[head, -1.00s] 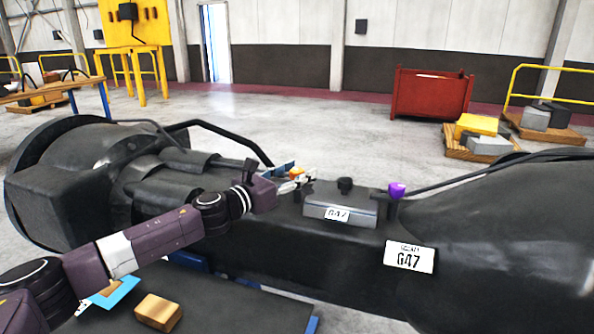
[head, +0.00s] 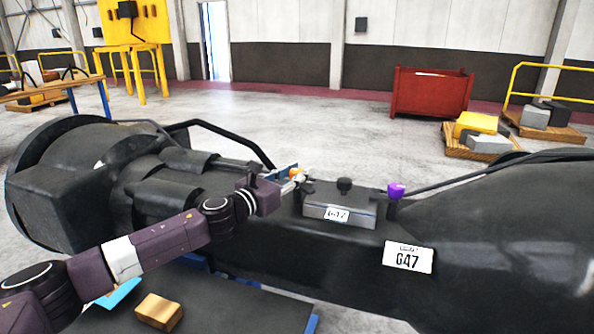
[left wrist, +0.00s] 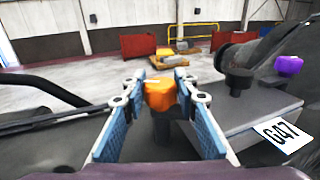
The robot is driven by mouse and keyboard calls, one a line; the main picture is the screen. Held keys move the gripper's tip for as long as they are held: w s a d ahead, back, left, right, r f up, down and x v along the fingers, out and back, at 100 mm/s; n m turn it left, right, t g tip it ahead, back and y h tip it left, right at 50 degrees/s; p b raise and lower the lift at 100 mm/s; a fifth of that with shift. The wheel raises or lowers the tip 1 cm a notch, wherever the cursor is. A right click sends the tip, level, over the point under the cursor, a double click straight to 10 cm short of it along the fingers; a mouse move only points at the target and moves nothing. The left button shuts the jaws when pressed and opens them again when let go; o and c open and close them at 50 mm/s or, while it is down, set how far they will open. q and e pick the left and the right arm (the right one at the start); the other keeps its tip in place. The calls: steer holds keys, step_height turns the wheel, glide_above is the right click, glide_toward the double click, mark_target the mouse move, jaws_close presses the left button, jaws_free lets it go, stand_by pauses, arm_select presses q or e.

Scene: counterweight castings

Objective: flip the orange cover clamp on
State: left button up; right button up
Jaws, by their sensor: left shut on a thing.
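The orange clamp (left wrist: 160,93) is a small knob-like piece on a dark post beside the grey cover. It also shows in the head view (head: 297,174), partly hidden by the fingers. My left gripper (left wrist: 160,90) has its blue-padded fingers on either side of the clamp and is shut on it. In the head view this gripper (head: 294,177) is at the left end of the cover. The grey cover (head: 358,208) lies on the black casting (head: 330,240) and bears a G47 label. A black knob (head: 344,184) stands at its back edge. My right gripper is not in view.
A purple knob (head: 396,190) stands at the cover's right end. A dark table (head: 230,306) in front holds a wooden block (head: 158,311) and a blue item (head: 122,292). A red bin (head: 431,93) and loaded pallets stand well behind, across open floor.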

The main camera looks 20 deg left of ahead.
arm_select(q)
steer(key=n+y+p, duration=0.2)
steer(key=y, duration=0.1)
steer(key=n+t+y+p, duration=0.1)
steer(key=y, duration=0.1)
steer(key=shift+d+r+n+p, duration=0.15)
steer(key=shift+r+n+p, duration=0.15)
steer(key=shift+p, duration=0.1)
steer(key=shift+f+n+y+p, duration=0.2)
steer(key=shift+n+y+p, duration=0.75)
steer(key=shift+y, duration=1.05)
steer(key=shift+n+y, duration=0.4)
steer(key=shift+n, duration=0.05)
steer(key=shift+a, duration=0.2)
steer(key=o, duration=1.2)
